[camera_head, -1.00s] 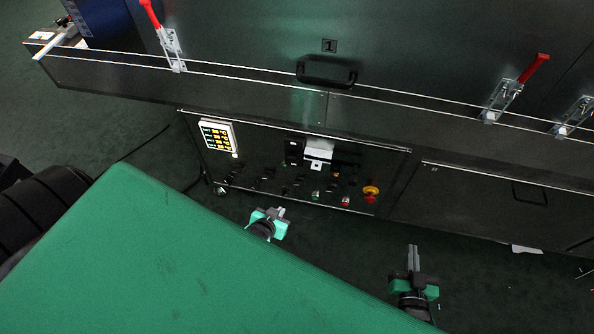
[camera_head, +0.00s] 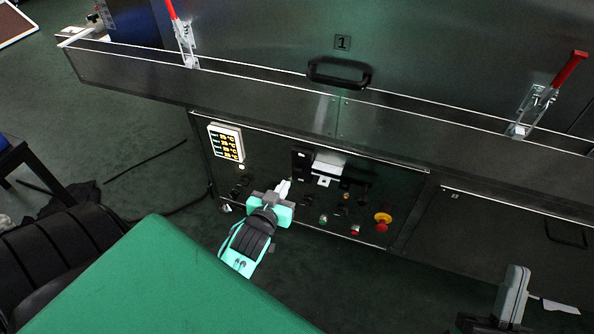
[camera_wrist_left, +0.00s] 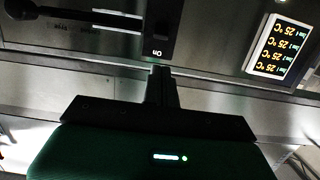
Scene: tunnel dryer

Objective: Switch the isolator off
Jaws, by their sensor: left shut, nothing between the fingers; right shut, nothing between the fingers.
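The control panel (camera_head: 265,165) is low on the dryer's front. A black plate (camera_wrist_left: 162,22) marked "ON", seen upside down in the left wrist view, appears to be the isolator's. A dark bar with a rounded end (camera_wrist_left: 60,16) runs left from it. In the head view the plate is probably the dark block (camera_head: 301,160) beside a pale plate (camera_head: 328,163). My left gripper (camera_head: 284,187) is shut and empty, its tips just short of the panel. In the wrist view its fingers (camera_wrist_left: 161,85) point at the plate's lower edge; contact cannot be told. My right gripper (camera_head: 516,280) is shut and empty at lower right.
A lit temperature display (camera_head: 226,142) is on the panel's left, also in the wrist view (camera_wrist_left: 279,47). A yellow-red emergency stop (camera_head: 382,219) and small buttons (camera_head: 323,218) are at its lower right. A black handle (camera_head: 339,73) and red-levered clamps (camera_head: 567,70) are above.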

